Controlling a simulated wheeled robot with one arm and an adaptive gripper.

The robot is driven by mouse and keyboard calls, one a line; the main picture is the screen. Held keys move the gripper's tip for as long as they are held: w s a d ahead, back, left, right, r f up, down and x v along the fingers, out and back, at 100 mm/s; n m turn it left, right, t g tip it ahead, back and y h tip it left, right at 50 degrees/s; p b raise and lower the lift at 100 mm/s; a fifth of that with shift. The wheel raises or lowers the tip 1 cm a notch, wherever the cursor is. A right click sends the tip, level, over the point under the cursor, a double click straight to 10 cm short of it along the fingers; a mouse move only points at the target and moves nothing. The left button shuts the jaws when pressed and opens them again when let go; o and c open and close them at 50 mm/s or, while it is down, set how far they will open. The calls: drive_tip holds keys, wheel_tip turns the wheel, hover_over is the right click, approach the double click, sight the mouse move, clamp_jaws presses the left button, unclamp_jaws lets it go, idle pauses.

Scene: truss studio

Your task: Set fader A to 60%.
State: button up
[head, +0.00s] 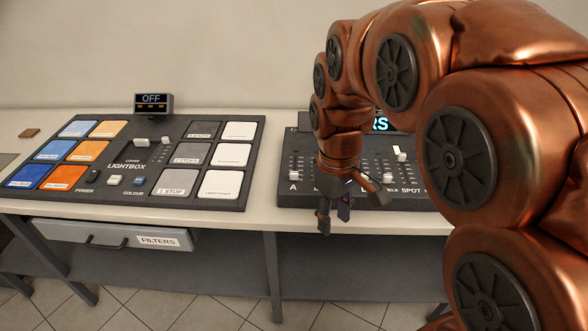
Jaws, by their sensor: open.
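The fader panel (288,197) is a dark grey console on the right of the counter, largely covered by my arm. The letter A shows at its left end, with the fader A track (294,163) above it; the position of its knob is too small to tell for sure. A pale fader knob (399,153) shows farther right near the label SPOT. My gripper (335,221) points down at the panel's front edge, right of the A label. It is open and holds nothing visible. The panel's display is mostly hidden behind my arm.
A lightbox panel (127,158) with coloured and grey squares lies to the left, with a small screen reading OFF (154,99) behind it. A bare strip of white counter (262,215) separates the two panels.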

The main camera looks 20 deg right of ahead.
drive_tip(key=w+n, duration=0.4)
drive_tip(key=w, duration=1)
drive_tip(key=n+t+p, duration=0.1)
drive_tip(key=n, duration=0.4)
hover_over(294, 172)
wheel_tip(294, 172, down, 3)
drive_tip(key=shift+s+r, duration=0.15)
drive_tip(key=shift+f+n, duration=0.3)
drive_tip(key=shift+f+p, duration=1.3)
drive_tip(key=shift+f, duration=2.35)
drive_tip(key=shift+c, duration=0.4)
clamp_jaws()
